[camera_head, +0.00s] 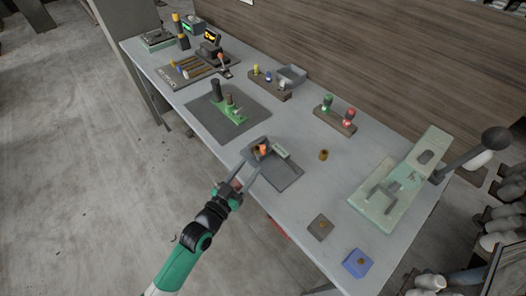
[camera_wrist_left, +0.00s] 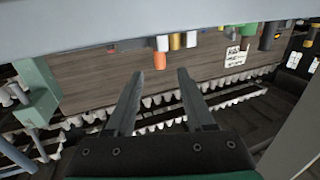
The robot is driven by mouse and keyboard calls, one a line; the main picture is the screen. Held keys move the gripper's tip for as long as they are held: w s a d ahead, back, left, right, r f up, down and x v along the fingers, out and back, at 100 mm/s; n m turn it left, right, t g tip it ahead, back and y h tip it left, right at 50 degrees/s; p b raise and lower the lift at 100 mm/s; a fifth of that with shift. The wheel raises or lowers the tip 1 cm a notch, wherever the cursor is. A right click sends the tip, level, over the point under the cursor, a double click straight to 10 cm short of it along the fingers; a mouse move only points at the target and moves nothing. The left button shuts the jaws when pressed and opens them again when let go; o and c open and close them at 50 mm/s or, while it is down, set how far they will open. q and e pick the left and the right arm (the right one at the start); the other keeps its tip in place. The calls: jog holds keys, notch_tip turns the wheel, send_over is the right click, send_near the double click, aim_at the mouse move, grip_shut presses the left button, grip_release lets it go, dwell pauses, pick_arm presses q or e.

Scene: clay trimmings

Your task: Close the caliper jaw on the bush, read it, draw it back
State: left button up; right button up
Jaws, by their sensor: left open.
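The caliper gauge (camera_head: 289,179) is a dark plate with a raised block and a small pale readout (camera_head: 281,150) near the front edge of the table. An orange knob (camera_head: 263,149) stands on it; the knob also shows in the left wrist view (camera_wrist_left: 160,52). A small brownish piece beside the knob may be the bush, but it is too small to be sure. My left gripper (camera_head: 254,166) is open and empty, its fingers pointing at the gauge from the front. In the left wrist view the knob appears beyond and between the open fingertips (camera_wrist_left: 156,75). My right gripper is out of view.
A brass cylinder (camera_head: 323,156) stands alone right of the gauge. A green fixture (camera_head: 228,110) is to the left, a pale green press (camera_head: 402,185) to the right. A button block (camera_head: 336,120) sits behind. A blue block (camera_head: 358,263) lies at the front right.

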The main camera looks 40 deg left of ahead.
aim_at(261, 152)
pick_arm(q)
jog(key=b+x, duration=0.2)
jog(key=x, duration=0.7)
jog(key=shift+w, duration=0.15)
grip_shut()
dwell(1.0)
